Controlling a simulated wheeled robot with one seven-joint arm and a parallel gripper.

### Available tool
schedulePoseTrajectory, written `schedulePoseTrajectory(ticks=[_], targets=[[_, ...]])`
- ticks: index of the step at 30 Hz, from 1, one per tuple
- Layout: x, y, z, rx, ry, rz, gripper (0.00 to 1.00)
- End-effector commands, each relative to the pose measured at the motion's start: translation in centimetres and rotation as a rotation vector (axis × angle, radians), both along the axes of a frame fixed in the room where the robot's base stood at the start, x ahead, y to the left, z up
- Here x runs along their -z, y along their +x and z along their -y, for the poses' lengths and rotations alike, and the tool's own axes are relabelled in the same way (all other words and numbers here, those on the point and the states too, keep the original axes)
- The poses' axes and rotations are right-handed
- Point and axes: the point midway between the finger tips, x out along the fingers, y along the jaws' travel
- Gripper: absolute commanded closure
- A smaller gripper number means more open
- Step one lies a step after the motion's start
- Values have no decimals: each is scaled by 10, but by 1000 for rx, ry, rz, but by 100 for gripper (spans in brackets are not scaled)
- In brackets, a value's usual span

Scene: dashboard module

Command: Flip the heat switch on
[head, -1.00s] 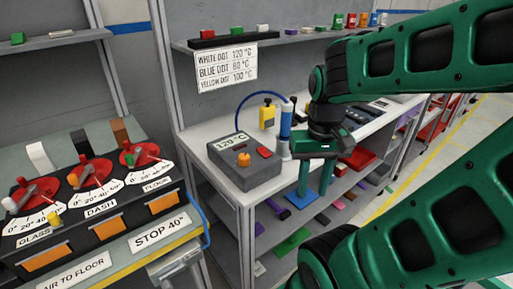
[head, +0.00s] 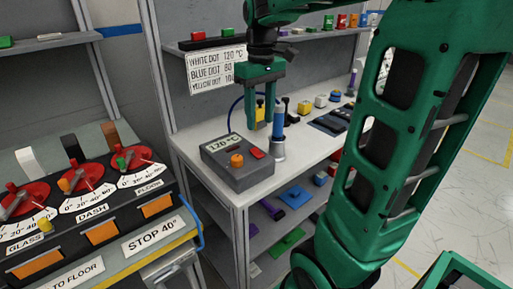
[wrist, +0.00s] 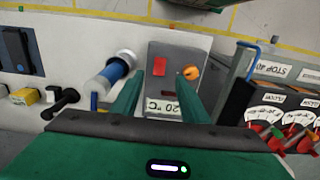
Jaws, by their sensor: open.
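A grey control box (head: 235,168) stands on the white bench and its display reads 120 °C. On its top are a red switch (head: 257,153) and an orange knob (head: 236,160). In the wrist view, the red switch (wrist: 161,72) lies between my fingers' lines, with the knob (wrist: 190,72) to its right. My gripper (head: 262,128) points down above the box's back right part, open and empty, apart from the switch. I cannot tell from these frames which way the switch is set.
A blue-handled tool (head: 279,125) stands in a grey holder close to the box's right side. A yellow block (head: 259,109) is behind it. The lever panel (head: 95,215) is at the left. A shelf (head: 215,42) runs above the bench.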

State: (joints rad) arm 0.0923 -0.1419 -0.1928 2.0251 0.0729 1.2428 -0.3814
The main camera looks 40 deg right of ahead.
Motion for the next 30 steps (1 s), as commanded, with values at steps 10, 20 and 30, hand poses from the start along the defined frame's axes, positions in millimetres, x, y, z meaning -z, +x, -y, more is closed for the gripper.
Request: schedulePoseTrajectory(ticks=[10,20,30], targets=[[47,1,-1,-5,1,-4,59],[96,1,-2,-6,0,-3,59],[106,1,-2,-6,0,0,59]])
